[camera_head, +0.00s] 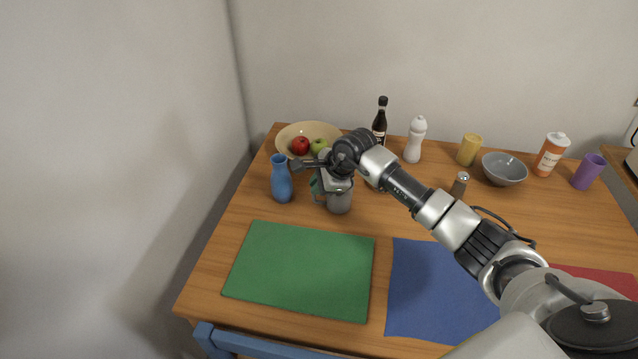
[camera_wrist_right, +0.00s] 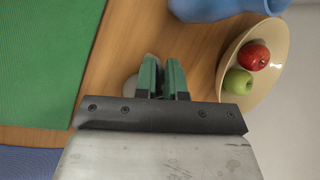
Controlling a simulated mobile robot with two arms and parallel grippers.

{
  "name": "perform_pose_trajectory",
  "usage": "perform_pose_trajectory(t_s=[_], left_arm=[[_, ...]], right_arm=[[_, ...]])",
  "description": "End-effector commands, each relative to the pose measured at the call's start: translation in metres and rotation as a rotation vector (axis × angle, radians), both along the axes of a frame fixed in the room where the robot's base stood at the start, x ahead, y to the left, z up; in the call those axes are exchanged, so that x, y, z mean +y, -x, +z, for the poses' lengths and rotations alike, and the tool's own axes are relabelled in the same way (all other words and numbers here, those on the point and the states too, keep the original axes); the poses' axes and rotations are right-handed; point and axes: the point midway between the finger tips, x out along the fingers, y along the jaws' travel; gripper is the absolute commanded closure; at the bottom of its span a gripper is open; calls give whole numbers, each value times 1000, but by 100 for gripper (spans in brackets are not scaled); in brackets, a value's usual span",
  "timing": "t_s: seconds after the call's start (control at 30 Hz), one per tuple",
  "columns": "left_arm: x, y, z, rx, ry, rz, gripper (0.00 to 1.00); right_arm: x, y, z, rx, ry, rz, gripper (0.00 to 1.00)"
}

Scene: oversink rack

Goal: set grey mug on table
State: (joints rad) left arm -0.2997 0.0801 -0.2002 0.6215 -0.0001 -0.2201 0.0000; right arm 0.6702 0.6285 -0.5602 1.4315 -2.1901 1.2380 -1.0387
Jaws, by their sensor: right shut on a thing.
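The grey mug (camera_head: 340,204) is upright near the left middle of the wooden table (camera_head: 400,222), behind the green mat. My right gripper (camera_head: 318,188) reaches down at it and is shut on it, the green fingers at the mug's left side. In the right wrist view the fingers (camera_wrist_right: 163,76) are close together, and a small pale part of the mug (camera_wrist_right: 131,88) shows beside them. The rest of the mug is hidden there. I cannot tell whether its base touches the table. My left gripper is not in view.
A blue vase (camera_head: 282,180) stands just left of the gripper. A fruit bowl (camera_head: 287,134) and a dark bottle (camera_head: 380,122) stand behind. A green mat (camera_head: 300,270) and a blue mat (camera_head: 440,290) lie bare in front. A grey bowl (camera_head: 504,169) is farther right.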

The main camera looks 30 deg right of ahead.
Motion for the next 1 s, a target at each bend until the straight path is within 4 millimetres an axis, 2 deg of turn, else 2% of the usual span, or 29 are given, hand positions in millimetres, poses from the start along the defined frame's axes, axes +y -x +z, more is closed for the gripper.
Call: perform_pose_trajectory(t_s=[0.3, 0.33, 0.47, 0.8, 1.0], left_arm=[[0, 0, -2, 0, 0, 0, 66], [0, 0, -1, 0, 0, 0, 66], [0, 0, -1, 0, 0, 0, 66], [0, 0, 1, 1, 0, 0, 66], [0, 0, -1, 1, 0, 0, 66]], right_arm=[[-1, -1, -3, -4, 1, -1, 100], [0, 0, -3, -3, 1, 0, 85], [0, 0, -2, -3, 1, 0, 66], [-1, 0, 1, -3, 1, 0, 64], [-11, 13, 26, -6, 4, 0, 64]])
